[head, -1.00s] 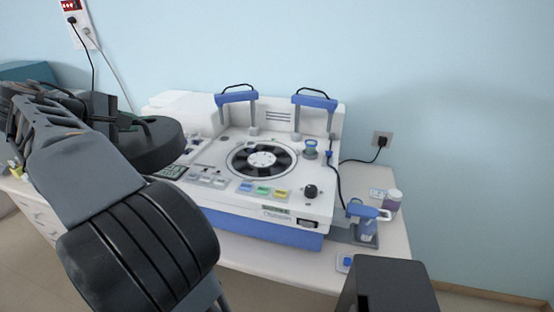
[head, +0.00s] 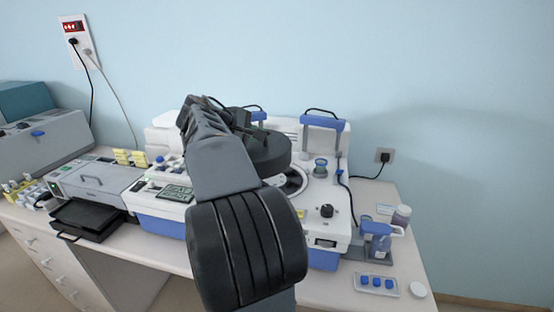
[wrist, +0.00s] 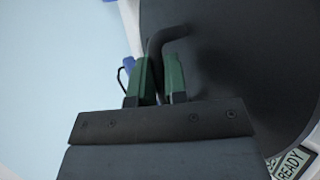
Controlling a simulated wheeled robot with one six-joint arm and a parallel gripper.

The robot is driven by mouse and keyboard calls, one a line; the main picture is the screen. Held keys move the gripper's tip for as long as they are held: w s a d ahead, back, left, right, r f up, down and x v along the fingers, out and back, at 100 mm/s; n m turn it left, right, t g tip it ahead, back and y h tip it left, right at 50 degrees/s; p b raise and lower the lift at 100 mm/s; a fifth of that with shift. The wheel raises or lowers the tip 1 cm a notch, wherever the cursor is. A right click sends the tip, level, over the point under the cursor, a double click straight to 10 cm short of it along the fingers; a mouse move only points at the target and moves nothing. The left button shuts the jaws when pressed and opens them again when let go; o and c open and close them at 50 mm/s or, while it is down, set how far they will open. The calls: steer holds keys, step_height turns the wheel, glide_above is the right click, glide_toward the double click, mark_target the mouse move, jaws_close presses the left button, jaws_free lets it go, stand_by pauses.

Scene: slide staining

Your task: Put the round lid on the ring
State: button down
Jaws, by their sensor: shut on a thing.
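The round lid (head: 268,157) is a large dark disc with a bent dark handle on top. In the head view it hangs above the white staining machine, over the left part of the ring. My gripper (head: 256,131) is shut on the lid's handle. In the wrist view my gripper (wrist: 161,80) shows two green fingers on either side of the bent handle, and the lid (wrist: 245,60) fills the right side. The ring (head: 297,182) around the dark slide carousel shows only at its right part; the lid and my arm hide the rest.
Two blue-topped arms stand at the back of the machine; the right one (head: 322,123) is near the lid. A grey printer-like device (head: 97,182) stands to the left.

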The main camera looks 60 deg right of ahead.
steer(key=shift+s+d+f+p, duration=0.2)
steer(key=shift+s+d+f, duration=0.2)
steer(key=shift+d+f, duration=1)
steer(key=shift+s+d+f+p, duration=0.2)
steer(key=shift+s+d+f, duration=0.25)
steer(key=shift+d+f, duration=1)
steer(key=shift+s+d+f+p, duration=0.2)
steer(key=shift+s+d+f, duration=0.35)
steer(key=shift+f, duration=1.6)
steer(key=shift+w+f, duration=0.1)
steer(key=shift+w, duration=0.05)
steer(key=c, duration=1.1)
jaws_free()
steer(key=shift+c, duration=0.2)
